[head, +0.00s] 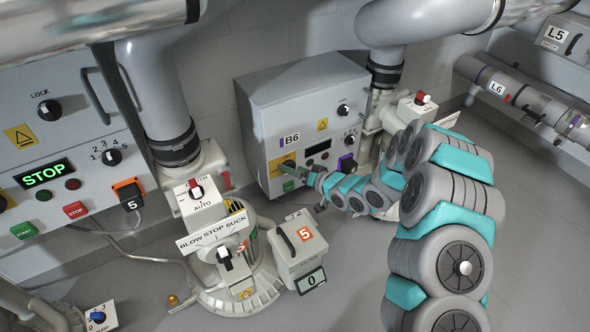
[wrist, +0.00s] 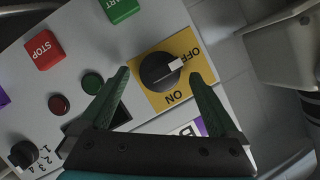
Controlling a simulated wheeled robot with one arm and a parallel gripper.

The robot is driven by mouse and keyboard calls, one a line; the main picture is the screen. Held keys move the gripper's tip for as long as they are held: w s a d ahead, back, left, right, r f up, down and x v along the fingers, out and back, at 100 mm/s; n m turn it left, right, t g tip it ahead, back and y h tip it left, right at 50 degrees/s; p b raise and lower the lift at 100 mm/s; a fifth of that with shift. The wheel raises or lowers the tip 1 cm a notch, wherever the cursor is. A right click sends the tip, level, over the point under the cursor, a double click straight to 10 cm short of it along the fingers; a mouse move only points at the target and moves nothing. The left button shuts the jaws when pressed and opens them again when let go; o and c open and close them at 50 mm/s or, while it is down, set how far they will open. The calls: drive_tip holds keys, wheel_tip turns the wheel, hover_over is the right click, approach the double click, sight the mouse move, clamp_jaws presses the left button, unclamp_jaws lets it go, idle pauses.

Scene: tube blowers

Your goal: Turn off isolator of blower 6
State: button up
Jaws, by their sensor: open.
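The blower 6 cabinet, with its B6 label (head: 292,138), stands in the middle of the head view. Its isolator is a black rotary knob (wrist: 158,72) on a yellow plate (wrist: 148,97) marked OFF and ON, at the centre of the wrist view. The knob's white mark points at the OFF lettering. My gripper (wrist: 160,75) is open, with one green finger on each side of the knob. Whether the fingers touch the knob is unclear. In the head view, my gripper (head: 288,174) reaches the cabinet's front and partly covers the yellow plate (head: 287,159).
A red STOP button (wrist: 43,49), a green START button (wrist: 121,9) and two small lamps sit beside the plate. The blower 5 panel (head: 60,150) is at left. A valve stand (head: 205,205) and a box marked 5 (head: 297,247) stand in front.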

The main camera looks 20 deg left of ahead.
drive_tip(key=c, duration=1.4)
drive_tip(key=shift+s+n+b, duration=0.1)
drive_tip(key=shift+n+b, duration=0.2)
drive_tip(key=shift+b, duration=0.2)
